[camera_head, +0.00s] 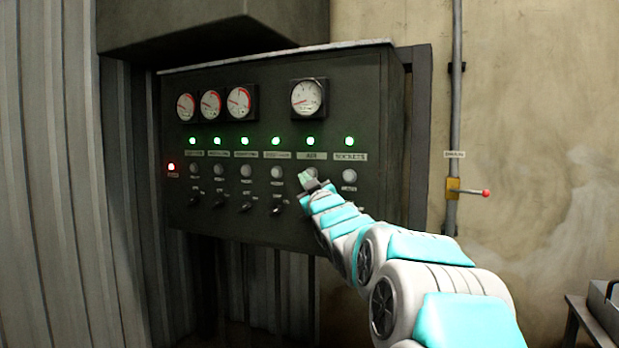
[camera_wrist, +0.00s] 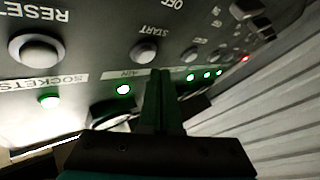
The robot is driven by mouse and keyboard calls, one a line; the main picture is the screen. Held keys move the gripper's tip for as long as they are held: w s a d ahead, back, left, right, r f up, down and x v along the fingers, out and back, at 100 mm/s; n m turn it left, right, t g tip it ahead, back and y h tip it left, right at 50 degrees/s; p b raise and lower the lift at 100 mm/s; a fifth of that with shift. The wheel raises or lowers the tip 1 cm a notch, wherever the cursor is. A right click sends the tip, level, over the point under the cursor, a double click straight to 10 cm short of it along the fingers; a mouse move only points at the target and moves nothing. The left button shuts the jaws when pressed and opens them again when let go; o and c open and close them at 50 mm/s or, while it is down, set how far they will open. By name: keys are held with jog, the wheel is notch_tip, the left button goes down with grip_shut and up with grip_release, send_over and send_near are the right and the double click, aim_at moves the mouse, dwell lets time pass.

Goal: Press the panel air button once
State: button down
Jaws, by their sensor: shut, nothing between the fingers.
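The dark control panel (camera_head: 345,220) hangs on the wall with a row of round buttons. The air button (camera_head: 312,172) sits under the AIR label and a green lamp, partly covered by my gripper. My gripper (camera_head: 304,179) is shut, its tips close in front of the panel at the air button. In the wrist view, which looks upside down, the air button (camera_wrist: 143,51) is a round grey knob marked START. The shut fingers (camera_wrist: 160,74) point toward it, with the tips beside the AIR label. I cannot tell whether they touch the panel.
The sockets button (camera_wrist: 37,50), marked RESET, is beside the air button. Several other buttons and switches line the panel to the left, with gauges (camera_head: 308,98) above. A pipe with a yellow valve (camera_head: 453,189) and red-tipped lever runs down the right wall.

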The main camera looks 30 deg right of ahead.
jog(key=s+a+b, duration=0.2)
jog(key=a+b, duration=0.1)
jog(key=shift+s+a, duration=0.3)
jog(key=shift+s, duration=0.1)
dwell(0.5)
jog(key=s+a+f+m+g+y+p, duration=0.1)
jog(key=s+a+f+g+p, duration=0.1)
jog(key=s+a+f+g, duration=0.5)
jog(key=s+a+f+m+g+p, duration=0.15)
jog(key=s+f, duration=0.35)
jog(key=f, duration=0.5)
jog(key=s+a+f+m+g+y+p, duration=0.1)
jog(key=s+a+f+g+p, duration=0.2)
jog(key=s+f, duration=0.45)
jog(key=s+a+f+g, duration=0.2)
jog(key=s+f+g, duration=0.1)
jog(key=s, duration=0.7)
jog(key=s+a+f+g+y+p, duration=0.1)
jog(key=s+a+f+g, duration=0.2)
jog(key=s, duration=0.7)
jog(key=s+a+f+g+p, duration=0.1)
jog(key=s+a+f+g, duration=0.2)
jog(key=s, duration=0.7)
notch_tip(320, 180, down, 2)
jog(key=shift+s+f+g, duration=0.2)
jog(key=shift+f+g, duration=0.05)
jog(key=shift+g, duration=1)
